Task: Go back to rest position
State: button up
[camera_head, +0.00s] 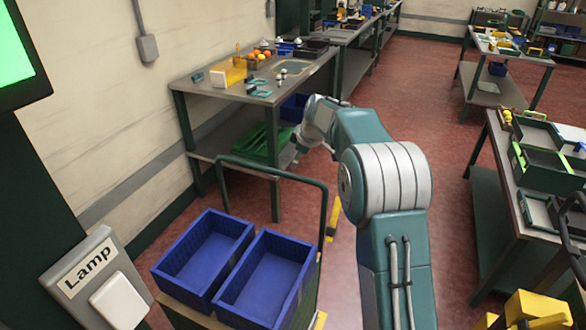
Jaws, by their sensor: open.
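My arm reaches forward from the bottom middle of the head view, and its teal and grey links bend toward the left. My gripper (291,158) is at the far end, small and pointing down. It is open, with nothing seen in it. It is in front of the far workbench and beyond the cart. Two blue crates stand side by side on the cart: the left crate (163,273) and the right crate (222,303). Both look empty.
A dark cart handle (270,169) rises behind the crates. A green crate (255,147) lies on the workbench's lower shelf. A workbench with green-edged trays (545,166) stands at the right. A lamp switch (117,300) is near at lower left. Red floor lies clear in the middle.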

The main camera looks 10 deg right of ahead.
jog(key=shift+v, duration=1.2)
jog(key=s+r+m+h, duration=0.1)
jog(key=s+r+m, duration=0.2)
jog(key=s+r, duration=0.55)
jog(key=s+r+m, duration=0.3)
jog(key=s, duration=1)
jog(key=s+f+m, duration=0.3)
jog(key=s, duration=0.8)
jog(key=s+f+m+t+h, duration=0.1)
jog(key=s+f+m, duration=0.1)
jog(key=s, duration=0.8)
jog(key=shift+s+f+m+h, duration=0.3)
jog(key=shift+s+f+m, duration=0.1)
jog(key=shift+f, duration=0.05)
